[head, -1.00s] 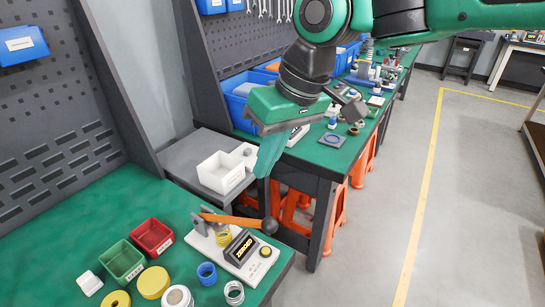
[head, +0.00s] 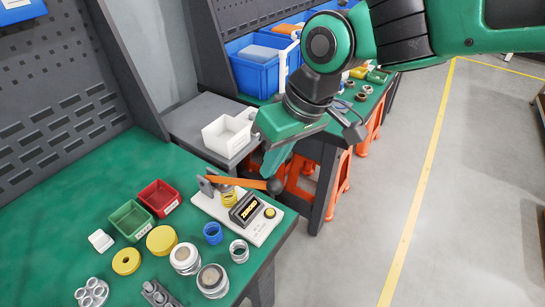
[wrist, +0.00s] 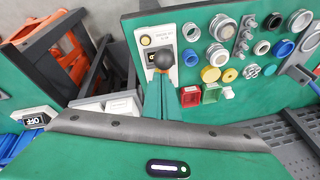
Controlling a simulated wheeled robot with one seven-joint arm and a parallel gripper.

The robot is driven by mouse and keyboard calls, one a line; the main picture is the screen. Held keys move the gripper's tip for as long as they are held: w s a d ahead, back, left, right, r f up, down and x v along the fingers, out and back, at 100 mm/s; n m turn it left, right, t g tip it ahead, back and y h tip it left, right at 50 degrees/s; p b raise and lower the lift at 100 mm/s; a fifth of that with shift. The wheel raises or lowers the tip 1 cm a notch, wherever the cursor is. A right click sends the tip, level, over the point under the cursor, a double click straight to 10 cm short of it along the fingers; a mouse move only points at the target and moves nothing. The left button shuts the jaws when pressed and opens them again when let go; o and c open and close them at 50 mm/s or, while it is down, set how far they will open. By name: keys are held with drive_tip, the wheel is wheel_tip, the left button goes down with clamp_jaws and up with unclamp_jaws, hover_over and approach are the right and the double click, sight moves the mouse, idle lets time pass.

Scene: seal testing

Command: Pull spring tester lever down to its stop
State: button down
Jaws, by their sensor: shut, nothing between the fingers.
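The spring tester (head: 264,229) has a white base, a dark display and a yellow spring (head: 228,194), and stands near the right edge of the green bench. Its orange lever (head: 238,183) runs from the grey pivot post over the spring to a black ball knob (head: 275,187). The lever is raised and roughly level. My gripper (head: 267,174) is shut and empty, pointing down with its tips just above the knob end of the lever. In the wrist view the knob (wrist: 163,59) shows right beyond my fingertips (wrist: 160,78); I cannot tell whether they touch.
Left of the tester are a red bin (head: 160,198), a green bin (head: 131,220), a blue ring (head: 213,233) and several yellow and metal rings. A white box (head: 226,136) sits on a grey shelf behind. Open floor lies to the right.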

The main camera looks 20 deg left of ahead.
sight(282, 185)
drive_tip(key=d+f, duration=0.1)
drive_tip(key=f, duration=0.2)
drive_tip(key=d+f, duration=0.1)
drive_tip(key=shift+s+d+f, duration=0.15)
drive_tip(key=shift+s+d, duration=0.15)
drive_tip(key=shift+s, duration=0.1)
